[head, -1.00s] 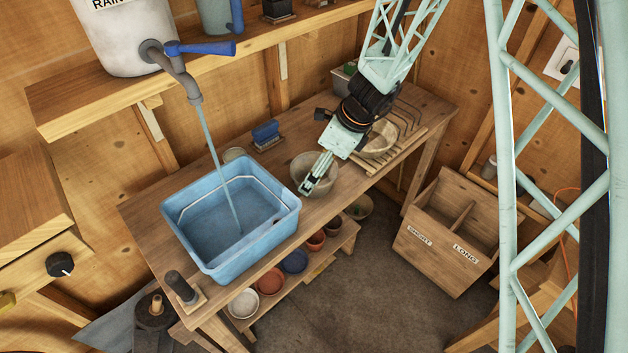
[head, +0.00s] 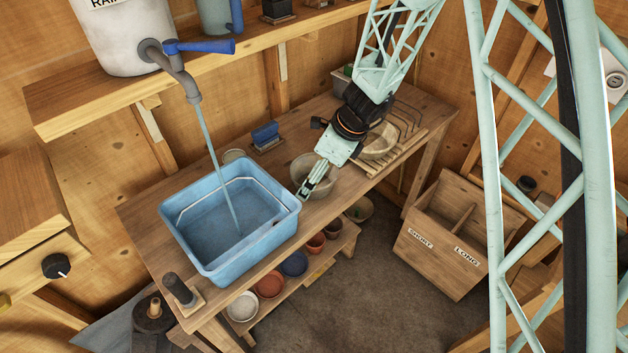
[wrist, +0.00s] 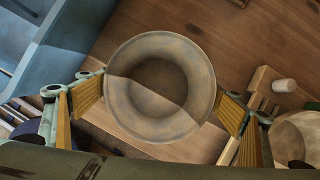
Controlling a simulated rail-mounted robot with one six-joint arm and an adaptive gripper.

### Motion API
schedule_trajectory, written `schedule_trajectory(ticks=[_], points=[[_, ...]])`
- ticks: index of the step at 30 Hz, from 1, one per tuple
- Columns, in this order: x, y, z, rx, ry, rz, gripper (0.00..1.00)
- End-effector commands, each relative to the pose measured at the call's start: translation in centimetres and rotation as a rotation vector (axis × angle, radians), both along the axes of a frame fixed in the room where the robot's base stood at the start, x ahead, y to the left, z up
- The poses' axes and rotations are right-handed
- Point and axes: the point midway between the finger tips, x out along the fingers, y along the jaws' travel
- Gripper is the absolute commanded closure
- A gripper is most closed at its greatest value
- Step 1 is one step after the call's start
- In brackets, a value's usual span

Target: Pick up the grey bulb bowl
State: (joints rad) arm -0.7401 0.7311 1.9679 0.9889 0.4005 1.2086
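The grey bulb bowl (head: 325,181) stands on the bench just right of the blue basin, with my gripper (head: 303,191) over its near left side. In the wrist view the round bowl (wrist: 158,85) fills the middle, seen from above, half of it in shade. My gripper (wrist: 160,105) is spread wide, with one yellow-padded finger on each side of the bowl, close to its rim. I cannot tell whether the pads touch it. The bowl appears to rest on the bench.
The blue basin (head: 193,254) under running water stands close on the left. Several pots stand on the shelf below, and a SHORT/LONG crate (head: 440,246) is on the floor.

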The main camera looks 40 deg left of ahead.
Motion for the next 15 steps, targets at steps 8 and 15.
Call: schedule_trajectory(ticks=[8,15], points=[[0.0,-0.01,0.0,0.0,0.0,0.0,0.37],[0.0,0.0,0.01,0.0,0.0,0.0,0.38]])
